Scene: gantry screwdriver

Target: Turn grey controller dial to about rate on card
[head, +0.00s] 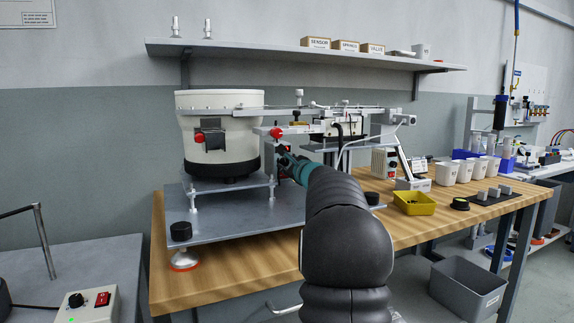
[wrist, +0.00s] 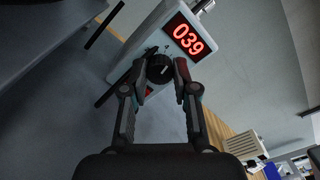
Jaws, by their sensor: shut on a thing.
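In the wrist view the pale grey controller (wrist: 150,35) has a lit red display (wrist: 187,40) reading 039. Its black dial (wrist: 159,69) has a light pointer mark and sits between my fingertips. My gripper (wrist: 163,80) is shut on the dial, one finger on each side. A bit of red shows on the controller below the dial, partly hidden by the left finger. In the head view my gripper (head: 281,154) is partly visible beyond my arm, near the bowl feeder. I cannot pick out the gripped dial there. No readable rate card shows.
The white bowl feeder (head: 220,140) stands on a grey plate (head: 235,212) on the wooden bench. A box with a red switch (head: 385,163), a yellow tray (head: 414,203) and white cups lie to the right. Another dial box (head: 92,304) is at the lower left.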

